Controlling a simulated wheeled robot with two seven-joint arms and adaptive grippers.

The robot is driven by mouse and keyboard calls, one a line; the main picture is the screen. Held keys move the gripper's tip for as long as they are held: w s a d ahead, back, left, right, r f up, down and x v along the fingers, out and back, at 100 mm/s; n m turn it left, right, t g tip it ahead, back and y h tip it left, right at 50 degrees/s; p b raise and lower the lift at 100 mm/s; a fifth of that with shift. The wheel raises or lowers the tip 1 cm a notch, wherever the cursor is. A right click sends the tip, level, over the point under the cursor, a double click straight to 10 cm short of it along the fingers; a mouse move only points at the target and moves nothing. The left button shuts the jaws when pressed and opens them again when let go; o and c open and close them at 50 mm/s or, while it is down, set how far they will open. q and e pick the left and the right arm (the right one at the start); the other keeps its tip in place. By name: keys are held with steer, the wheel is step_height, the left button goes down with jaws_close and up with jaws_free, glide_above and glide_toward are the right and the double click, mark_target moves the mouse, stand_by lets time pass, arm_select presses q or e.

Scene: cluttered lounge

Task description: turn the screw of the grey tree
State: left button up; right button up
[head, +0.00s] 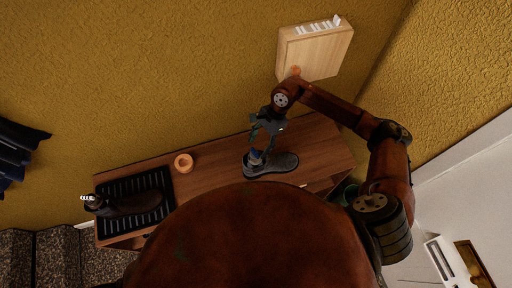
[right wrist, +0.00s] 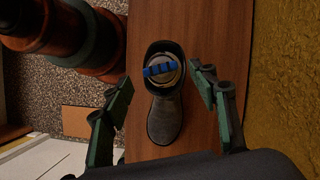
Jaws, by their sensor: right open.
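A dark grey boot (head: 278,164) stands on the wooden cabinet top, toe to the right in the head view. In the right wrist view the boot (right wrist: 164,122) is seen from above. A round grey piece, which looks like the tree (right wrist: 167,78), sits in its opening, with a blue ridged screw knob (right wrist: 160,69) across it. The blue also shows in the head view (head: 255,155). My right gripper (head: 264,138) is open above the boot, fingers spread either side of the knob and apart from it. My left gripper is not in view.
On the cabinet (head: 215,172) are a small orange-brown ring (head: 184,163) and a black ribbed tray (head: 151,184) with a dark boot (head: 130,203) on it. A pale wooden box (head: 318,50) is on the yellow wall above, close to my right arm.

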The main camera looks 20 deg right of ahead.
mark_target(255, 151)
steer(key=shift+x, duration=1.55)
steer(key=shift+a, duration=0.1)
steer(key=shift+c, duration=0.3)
steer(key=c, duration=1.1)
